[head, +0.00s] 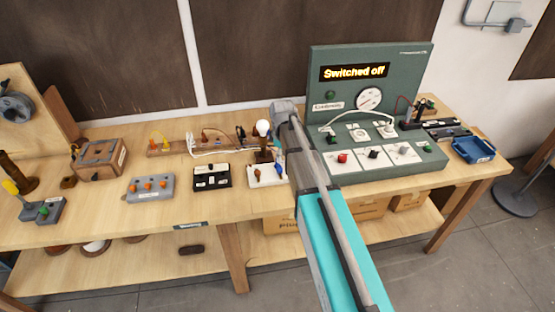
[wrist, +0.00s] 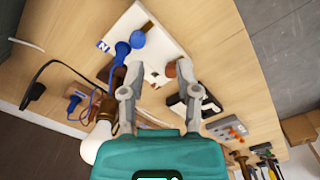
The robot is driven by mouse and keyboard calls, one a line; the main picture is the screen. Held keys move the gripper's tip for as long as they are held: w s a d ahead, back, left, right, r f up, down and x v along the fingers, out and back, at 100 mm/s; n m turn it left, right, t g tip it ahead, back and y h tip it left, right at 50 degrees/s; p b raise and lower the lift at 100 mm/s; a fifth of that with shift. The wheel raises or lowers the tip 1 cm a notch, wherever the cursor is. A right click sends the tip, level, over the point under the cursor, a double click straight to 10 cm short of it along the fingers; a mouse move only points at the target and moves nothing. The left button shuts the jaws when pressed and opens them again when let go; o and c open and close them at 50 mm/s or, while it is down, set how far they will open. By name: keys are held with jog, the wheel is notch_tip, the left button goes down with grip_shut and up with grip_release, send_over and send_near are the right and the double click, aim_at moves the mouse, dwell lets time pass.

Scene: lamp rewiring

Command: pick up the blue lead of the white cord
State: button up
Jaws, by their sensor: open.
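In the wrist view, a small blue plug (wrist: 75,103) with a thin blue wire lies beside a white cord (wrist: 84,118), on the left. I cannot trace whether the two join. In the head view the white cord (head: 208,151) is bunched by a wooden rack. My gripper (wrist: 160,93) is open with nothing between its fingers, over the near edge of a white block marked N. The blue plug is left of and apart from the left finger. My arm hides part of the bench behind the lamp in the head view.
The white block (wrist: 158,28) carries blue parts (wrist: 138,39) and a brown knob. A lamp with a white bulb (wrist: 100,140) stands close by the left finger. A black terminal box (head: 211,177) and grey block (head: 150,189) sit left; a green panel (head: 375,80) reads "Switched off".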

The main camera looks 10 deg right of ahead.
jog(key=w+r+n+p, duration=0.2)
jog(key=w+r+n, duration=0.1)
jog(key=w, duration=0.6)
jog(key=shift+w+a+n, duration=0.2)
jog(key=shift+a+n, duration=0.05)
jog(key=shift+n, duration=0.55)
jog(key=shift+f, duration=0.15)
jog(key=b, duration=0.9)
send_over(278, 164)
jog(key=f, duration=0.5)
jog(key=w+f, duration=0.1)
jog(key=f, duration=0.2)
jog(key=shift+a+f, duration=0.2)
jog(key=shift+a, duration=0.1)
jog(key=shift+d+f+b, duration=0.15)
jog(key=shift+f+b, duration=1.05)
jog(key=shift+f, duration=0.1)
jog(key=shift+d+f+b, duration=0.1)
jog(key=shift+f+b, duration=1.1)
jog(key=shift+f, duration=0.1)
grip_shut()
